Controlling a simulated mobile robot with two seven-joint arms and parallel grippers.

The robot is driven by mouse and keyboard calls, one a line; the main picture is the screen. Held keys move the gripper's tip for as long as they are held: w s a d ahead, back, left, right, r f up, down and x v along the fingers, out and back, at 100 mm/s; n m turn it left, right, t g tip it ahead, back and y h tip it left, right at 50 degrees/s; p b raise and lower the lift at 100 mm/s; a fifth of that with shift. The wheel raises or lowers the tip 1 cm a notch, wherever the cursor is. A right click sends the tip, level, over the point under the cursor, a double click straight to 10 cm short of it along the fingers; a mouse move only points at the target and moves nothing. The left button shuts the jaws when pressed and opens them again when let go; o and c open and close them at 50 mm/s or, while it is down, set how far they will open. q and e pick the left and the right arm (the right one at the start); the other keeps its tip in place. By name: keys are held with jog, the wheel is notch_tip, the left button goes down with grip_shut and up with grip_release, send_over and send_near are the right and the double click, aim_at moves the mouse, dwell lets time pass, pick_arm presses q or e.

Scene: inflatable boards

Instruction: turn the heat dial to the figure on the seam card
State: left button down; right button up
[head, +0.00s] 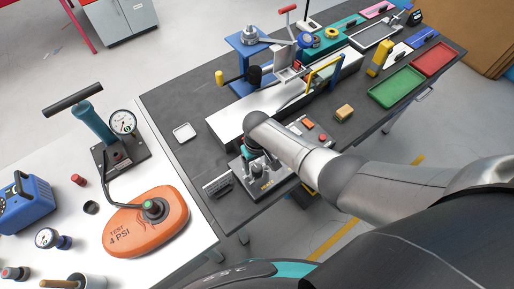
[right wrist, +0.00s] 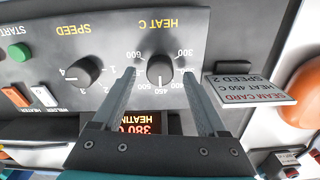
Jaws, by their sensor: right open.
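The heat dial (right wrist: 161,70) is a dark round knob on a grey panel (right wrist: 110,45), seen upside down in the right wrist view, with figures from 300 to 600 around it. I cannot tell for certain which figure its pointer marks. The seam card (right wrist: 250,88) beside it reads heat 450 C, speed 2. A display (right wrist: 148,122), partly hidden by my gripper, reads 380 C. My right gripper (right wrist: 160,76) is open, its fingers on either side of the dial with gaps showing. In the head view my right arm partly hides the panel. My left gripper is out of view.
The speed dial (right wrist: 83,70), a green start button (right wrist: 19,52) and two rocker switches (right wrist: 30,96) share the panel. The dark bench (head: 185,100) carries a green tray (head: 397,88) and a red tray (head: 433,59). An orange test board (head: 146,222) lies on the white table.

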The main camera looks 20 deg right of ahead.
aim_at(257, 168)
notch_tip(257, 168, up, 5)
jog(key=shift+f+p, duration=0.2)
jog(key=shift+p, duration=0.6)
notch_tip(257, 168, up, 10)
jog(key=shift+f, duration=0.25)
